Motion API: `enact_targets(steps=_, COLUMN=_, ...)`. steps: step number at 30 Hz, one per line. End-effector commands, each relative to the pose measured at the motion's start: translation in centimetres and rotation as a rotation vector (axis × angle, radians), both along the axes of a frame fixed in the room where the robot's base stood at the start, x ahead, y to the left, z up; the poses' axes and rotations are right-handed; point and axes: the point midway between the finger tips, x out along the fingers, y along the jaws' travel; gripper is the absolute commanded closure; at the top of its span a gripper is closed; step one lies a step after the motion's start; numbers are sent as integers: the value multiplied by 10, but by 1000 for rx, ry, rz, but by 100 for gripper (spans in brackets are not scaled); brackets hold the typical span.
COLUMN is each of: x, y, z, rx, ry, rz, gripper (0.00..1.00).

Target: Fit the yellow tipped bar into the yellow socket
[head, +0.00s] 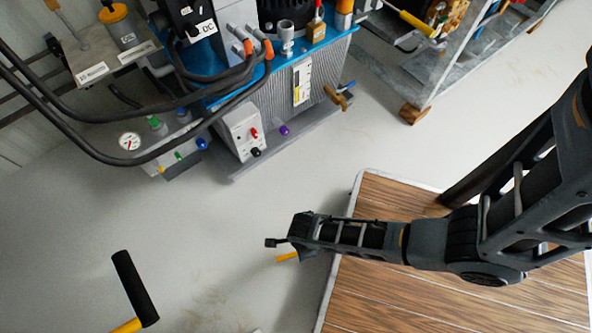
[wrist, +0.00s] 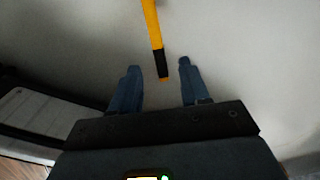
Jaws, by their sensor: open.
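A yellow bar (wrist: 152,25) with a black band and a small yellow tip comes down from the top of the wrist view. Its tip end shows between the two fingers of my gripper (wrist: 159,66), with a gap on each side. My gripper is open and holds nothing. In the head view my gripper (head: 282,243) is over the floor left of the wooden platform, with a short yellow piece (head: 287,257) just below it. I cannot tell whether that is the same bar. A small yellow fitting (head: 160,168) on the pump unit's front may be the yellow socket.
The blue-topped pump unit (head: 310,75) with black hoses stands at the back. A black grip on a yellow shaft (head: 136,288) is at lower left. A wooden platform (head: 385,195) lies under my arm. A metal rack (head: 440,75) stands at upper right. The floor between is clear.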

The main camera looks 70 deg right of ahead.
Motion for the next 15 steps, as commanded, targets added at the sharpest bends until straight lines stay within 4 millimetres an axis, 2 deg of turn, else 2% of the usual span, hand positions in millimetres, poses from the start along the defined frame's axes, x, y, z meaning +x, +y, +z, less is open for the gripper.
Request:
enact_targets(steps=11, x=-1, y=0, z=-45, rx=0, ry=-1, rz=3, gripper=54)
enact_targets(steps=15, x=-1, y=0, z=-51, rx=0, ry=-1, rz=2, gripper=54)
